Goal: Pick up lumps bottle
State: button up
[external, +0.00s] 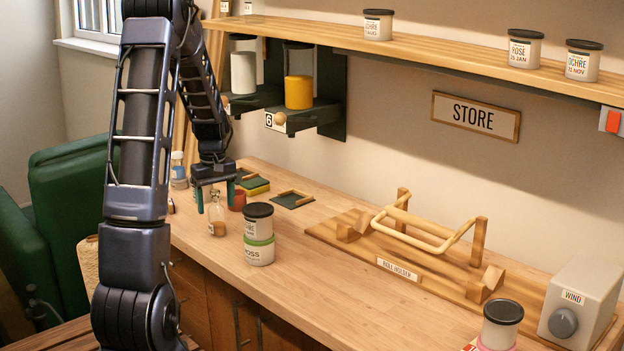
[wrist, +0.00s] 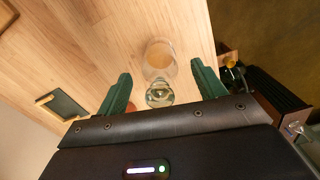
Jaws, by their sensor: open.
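A small clear glass bottle (external: 216,226) with brownish contents and a rounded glass stopper stands upright on the wooden bench; no readable label shows on it, so I cannot confirm it is the lumps bottle. My gripper (external: 214,200) is open and points down over it, with the green fingers on either side of the stopper. In the wrist view the bottle (wrist: 159,57) lies between and just beyond the open fingers of my gripper (wrist: 162,86). I cannot tell whether either finger touches it.
A reddish-brown pot (external: 236,199) stands close behind the bottle.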

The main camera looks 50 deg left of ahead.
notch_tip(320, 180, down, 2)
jog(key=shift+f, duration=0.25)
jog(key=c, duration=1.1)
